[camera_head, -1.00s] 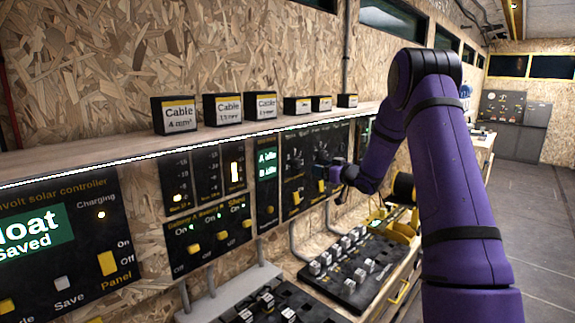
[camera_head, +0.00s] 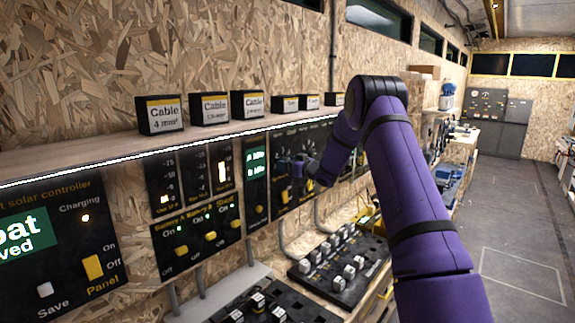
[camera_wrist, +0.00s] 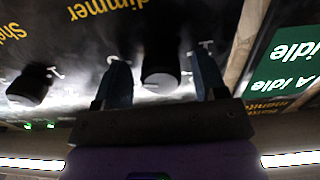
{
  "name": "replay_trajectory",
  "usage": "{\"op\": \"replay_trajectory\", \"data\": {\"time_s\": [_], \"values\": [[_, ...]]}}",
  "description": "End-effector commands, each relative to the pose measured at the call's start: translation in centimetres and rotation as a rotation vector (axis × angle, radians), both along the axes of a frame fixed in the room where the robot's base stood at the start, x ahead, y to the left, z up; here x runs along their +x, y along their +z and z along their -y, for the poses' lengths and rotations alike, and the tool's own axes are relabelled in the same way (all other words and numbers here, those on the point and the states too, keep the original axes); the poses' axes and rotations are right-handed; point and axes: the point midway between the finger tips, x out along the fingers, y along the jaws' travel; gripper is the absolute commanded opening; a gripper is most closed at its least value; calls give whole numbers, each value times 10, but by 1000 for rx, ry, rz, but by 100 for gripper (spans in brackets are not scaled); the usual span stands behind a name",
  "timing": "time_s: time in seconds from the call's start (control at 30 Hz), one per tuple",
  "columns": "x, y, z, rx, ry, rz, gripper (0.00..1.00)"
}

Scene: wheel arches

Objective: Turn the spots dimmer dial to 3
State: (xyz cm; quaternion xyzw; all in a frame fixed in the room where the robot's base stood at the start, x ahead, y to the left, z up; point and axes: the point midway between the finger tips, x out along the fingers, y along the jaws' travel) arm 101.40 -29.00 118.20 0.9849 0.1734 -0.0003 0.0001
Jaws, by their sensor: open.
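In the wrist view, which is upside down, a dark round dial (camera_wrist: 160,68) stands out from a black panel. Yellow lettering near it reads "dimmer"; the word before it is cut off. My gripper (camera_wrist: 159,58) is open, with one finger on each side of this dial and a visible gap to each. A second dark dial (camera_wrist: 30,86) is to the left, near lettering that starts "Shel". The dial's number setting cannot be read. In the head view my gripper (camera_head: 299,166) is at the black dial panel (camera_head: 283,197) and hides part of it.
A green-lit display panel (camera_head: 256,162) is just left of the dial panel. A shelf (camera_head: 100,159) with several cable boxes (camera_head: 160,114) runs above. A black board with white knobs (camera_head: 340,262) lies below. Open floor (camera_head: 520,240) is on the right.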

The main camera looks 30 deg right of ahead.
Motion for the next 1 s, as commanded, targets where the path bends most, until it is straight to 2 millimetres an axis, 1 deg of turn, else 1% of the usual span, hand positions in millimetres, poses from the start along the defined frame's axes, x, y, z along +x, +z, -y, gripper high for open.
{"op": "replay_trajectory", "data": {"time_s": [0.3, 0.33, 0.37, 0.4, 0.47, 0.5, 0.53, 0.77, 1.0], "values": [[3, 0, -1, 0, 0, 0, 65], [3, 0, -1, 0, 0, 0, 61], [3, 0, -1, 0, 0, 0, 54], [3, 0, -1, 0, 0, 0, 45], [3, 0, -1, 0, 0, 0, 31], [3, 0, -1, 0, 0, 0, 22], [3, 1, -1, 0, 0, 1, 16], [3, 0, -1, -10, 0, 5, 16], [3, 0, -1, -93, 0, 35, 16]]}}
